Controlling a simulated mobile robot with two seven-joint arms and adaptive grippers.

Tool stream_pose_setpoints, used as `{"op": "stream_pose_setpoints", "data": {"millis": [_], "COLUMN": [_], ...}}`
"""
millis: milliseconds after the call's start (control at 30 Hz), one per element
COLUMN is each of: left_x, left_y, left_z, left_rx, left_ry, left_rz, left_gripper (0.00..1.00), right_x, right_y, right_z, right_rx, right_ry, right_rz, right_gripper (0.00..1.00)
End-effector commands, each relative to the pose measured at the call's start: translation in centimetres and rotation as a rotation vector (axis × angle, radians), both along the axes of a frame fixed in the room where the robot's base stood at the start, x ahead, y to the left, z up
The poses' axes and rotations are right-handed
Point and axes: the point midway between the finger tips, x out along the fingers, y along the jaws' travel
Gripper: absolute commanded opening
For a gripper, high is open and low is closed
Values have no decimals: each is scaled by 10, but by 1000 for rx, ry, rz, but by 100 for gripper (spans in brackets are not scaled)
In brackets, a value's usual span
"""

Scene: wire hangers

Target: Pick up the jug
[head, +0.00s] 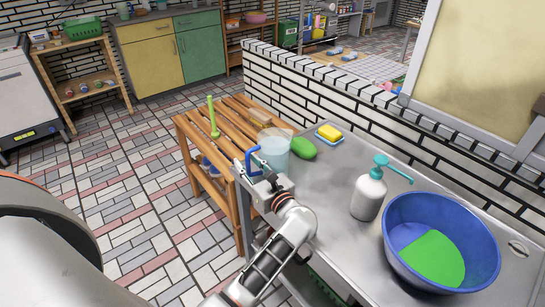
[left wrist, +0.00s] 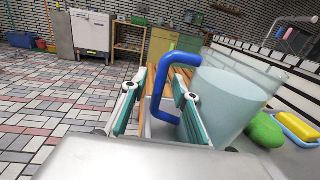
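The jug (head: 275,148) is clear and pale blue with a blue handle, and stands upright at the left end of the metal counter. In the left wrist view the jug (left wrist: 228,95) fills the right side, with its blue handle (left wrist: 158,85) to the left of its body. My left gripper (head: 252,168) is at the handle side of the jug. In the left wrist view the left gripper (left wrist: 158,95) is open, its two teal-padded fingers apart on either side of the handle. I cannot tell whether either finger touches it. My right gripper is not in view.
A green object (head: 302,148) and a yellow sponge (head: 328,132) lie just right of the jug. A soap dispenser (head: 368,195) and a blue basin (head: 440,240) stand farther right. A slatted wooden table (head: 190,125) adjoins on the left; a low brick wall (head: 330,95) runs behind.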

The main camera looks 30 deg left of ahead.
Motion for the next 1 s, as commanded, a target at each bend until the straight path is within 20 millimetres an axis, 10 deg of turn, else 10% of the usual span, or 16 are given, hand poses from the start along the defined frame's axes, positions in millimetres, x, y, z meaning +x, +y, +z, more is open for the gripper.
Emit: {"op": "stream_pose_setpoints", "data": {"millis": [200,1000], "left_x": [0,1], "left_y": [0,-1], "left_z": [0,14], "left_rx": [0,1], "left_ry": [1,-7], "left_rz": [0,-1], "left_gripper": [0,0], "right_x": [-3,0], "right_y": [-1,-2], "right_z": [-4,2], "right_rx": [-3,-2], "right_ry": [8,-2], "right_rz": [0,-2], "right_gripper": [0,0]}}
